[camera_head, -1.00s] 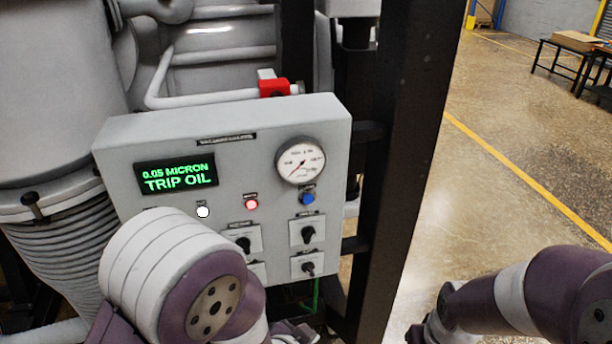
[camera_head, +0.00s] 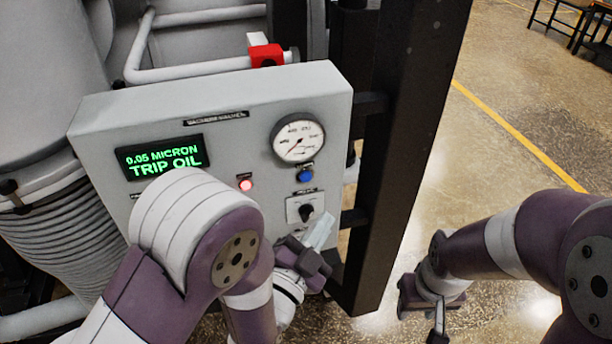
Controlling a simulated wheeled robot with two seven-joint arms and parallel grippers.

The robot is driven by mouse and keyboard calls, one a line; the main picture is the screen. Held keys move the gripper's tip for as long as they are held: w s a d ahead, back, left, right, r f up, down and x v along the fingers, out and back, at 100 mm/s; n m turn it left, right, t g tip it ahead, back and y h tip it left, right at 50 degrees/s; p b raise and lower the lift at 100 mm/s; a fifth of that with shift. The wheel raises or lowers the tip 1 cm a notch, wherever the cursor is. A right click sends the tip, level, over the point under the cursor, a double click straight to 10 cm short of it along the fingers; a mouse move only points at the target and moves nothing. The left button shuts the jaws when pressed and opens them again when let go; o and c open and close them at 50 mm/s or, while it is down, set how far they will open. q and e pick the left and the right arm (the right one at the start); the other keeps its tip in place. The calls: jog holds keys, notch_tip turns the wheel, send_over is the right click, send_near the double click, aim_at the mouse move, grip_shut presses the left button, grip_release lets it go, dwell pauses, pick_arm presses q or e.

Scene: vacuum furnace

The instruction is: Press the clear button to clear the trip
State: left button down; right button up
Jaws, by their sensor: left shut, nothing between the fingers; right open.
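The grey control panel (camera_head: 230,105) shows a green display (camera_head: 161,157) reading "0.05 MICRON TRIP OIL". A blue button (camera_head: 305,175) sits below the round gauge (camera_head: 297,139), and a lit red button or lamp (camera_head: 245,185) is to its left. The small button labels are too blurred to read, so I cannot tell which is the clear button. My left gripper (camera_head: 320,231) is shut and empty, in front of the panel's lower right, below the blue button and apart from it. My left arm hides the panel's lower middle. My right gripper (camera_head: 438,325) is open, low at right, away from the panel.
A black knob (camera_head: 306,212) sits below the blue button, close above my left gripper. A black upright post (camera_head: 398,150) stands right of the panel. A red-handled valve (camera_head: 265,53) is above it. Open floor (camera_head: 500,150) lies to the right.

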aim_at(306, 177)
pick_arm(q)
jog(key=w+a, duration=0.2)
jog(key=w, duration=0.5)
jog(key=shift+w+a, duration=0.25)
jog(key=shift+w, duration=0.05)
jog(key=shift+r, duration=0.1)
jog(key=shift+w, duration=0.15)
dwell(1.6)
jog(key=shift+w+a, duration=0.15)
jog(key=shift+w, duration=0.15)
jog(key=shift+w+a+b, duration=0.1)
jog(key=shift+w+b, duration=0.25)
dwell(0.6)
jog(key=shift+s, duration=0.1)
jog(key=shift+s+d, duration=0.25)
jog(key=shift+s, duration=0.4)
